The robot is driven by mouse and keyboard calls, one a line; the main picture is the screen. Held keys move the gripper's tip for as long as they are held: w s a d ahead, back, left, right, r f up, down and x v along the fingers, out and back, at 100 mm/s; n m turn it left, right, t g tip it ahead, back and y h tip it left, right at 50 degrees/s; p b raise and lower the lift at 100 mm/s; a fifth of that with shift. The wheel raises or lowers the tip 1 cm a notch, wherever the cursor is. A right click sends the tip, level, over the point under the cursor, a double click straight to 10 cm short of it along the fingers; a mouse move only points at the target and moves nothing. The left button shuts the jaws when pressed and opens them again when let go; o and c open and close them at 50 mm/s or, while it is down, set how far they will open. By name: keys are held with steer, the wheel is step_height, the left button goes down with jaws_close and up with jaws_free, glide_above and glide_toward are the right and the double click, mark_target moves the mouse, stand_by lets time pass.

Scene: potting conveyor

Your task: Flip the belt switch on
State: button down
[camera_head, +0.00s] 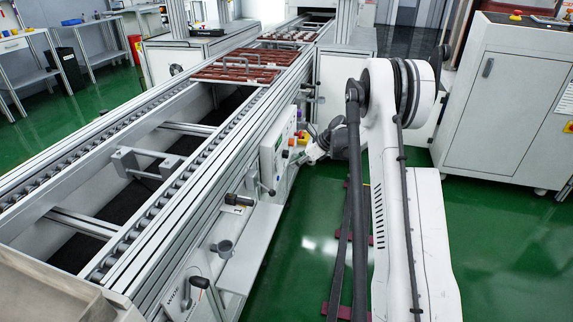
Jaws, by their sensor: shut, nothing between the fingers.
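A white control box (278,157) is mounted on the right side of the conveyor frame. Small red, orange and yellow buttons (301,138) sit at its right edge. I cannot make out the belt switch itself or its position; it is too small or hidden. My gripper (297,161) is shut and empty at the end of my white arm, close to the right side of the control box. I cannot tell whether the fingertips touch anything there.
The roller conveyor (206,151) runs from near left to the back, with brown-red trays (240,68) on it. Black-handled fittings (199,283) stick out from its side. A white cabinet (497,110) stands at the right.

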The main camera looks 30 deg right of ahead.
steer(key=p+v, duration=0.2)
steer(key=v, duration=0.7)
steer(key=shift+r, duration=0.15)
